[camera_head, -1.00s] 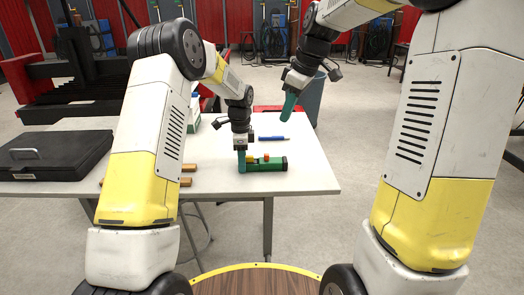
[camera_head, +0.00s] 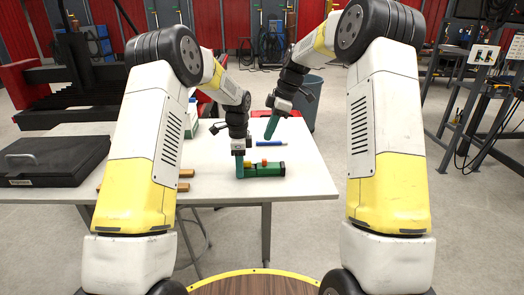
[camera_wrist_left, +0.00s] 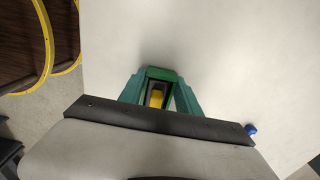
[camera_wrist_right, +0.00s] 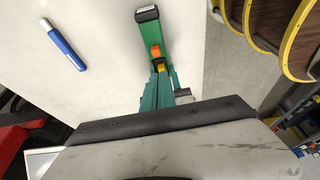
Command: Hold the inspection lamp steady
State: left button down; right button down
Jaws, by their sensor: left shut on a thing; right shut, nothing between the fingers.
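The inspection lamp (camera_head: 266,170) is a green, bar-shaped body with a dark end and yellow and orange parts on top. It lies on the white table in the head view. My left gripper (camera_head: 240,172) is shut on its left end, pointing down. The left wrist view shows the lamp's green end (camera_wrist_left: 160,73) between the fingers. My right gripper (camera_head: 269,135) is shut and empty, above the table behind the lamp. In the right wrist view the lamp (camera_wrist_right: 147,35) extends beyond the right fingertips, with its orange and yellow parts near them.
A blue marker (camera_head: 272,143) lies behind the lamp. Brown bars (camera_head: 185,173) lie left of the lamp, partly behind my left arm. A black case (camera_head: 50,160) is at the table's left. The table (camera_head: 308,180) is bare at its right front.

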aim_at(269, 165)
jog(key=x, duration=0.9)
jog(key=shift+a+f, duration=0.15)
jog(key=shift+f, duration=0.2)
pick_arm(q)
jog(key=shift+a, duration=0.1)
pick_arm(e)
jog(key=shift+d, duration=1.55)
jog(key=v, duration=1)
pick_arm(q)
jog(key=c, duration=0.8)
grip_release()
